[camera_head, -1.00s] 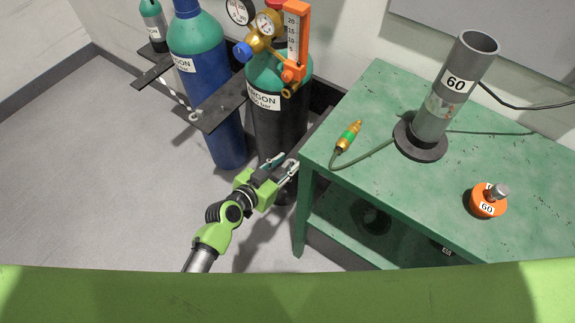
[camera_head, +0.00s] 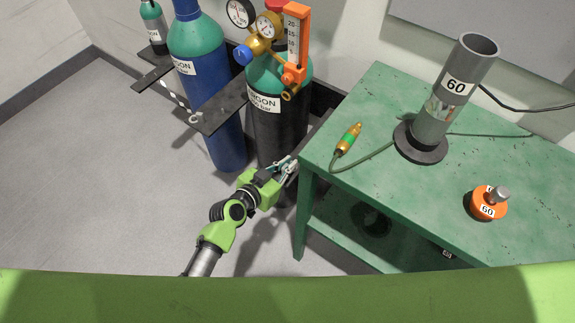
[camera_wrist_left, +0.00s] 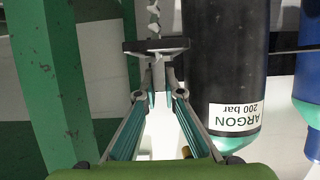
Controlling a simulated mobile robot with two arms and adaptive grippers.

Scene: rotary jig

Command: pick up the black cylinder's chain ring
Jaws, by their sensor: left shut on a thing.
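The black argon cylinder (camera_head: 280,132) stands left of the green table and also shows in the left wrist view (camera_wrist_left: 222,55). My left gripper (camera_head: 288,166) is between this cylinder and the table's near left corner. In the left wrist view, its two fingers (camera_wrist_left: 159,84) come together on a small grey piece, which I take to be the chain ring (camera_wrist_left: 158,70). A pale chain (camera_wrist_left: 153,18) lies in line with it beyond a dark bracket (camera_wrist_left: 130,47). The ring's outline is mostly hidden by the fingers. My right gripper is not in view.
The green table (camera_head: 480,160) is close on the gripper's right. It carries a grey tube (camera_head: 437,115) and an orange weight (camera_head: 488,204). A blue cylinder (camera_head: 225,140) stands to the left, with a second chain and ring (camera_head: 195,117). The floor at left is clear.

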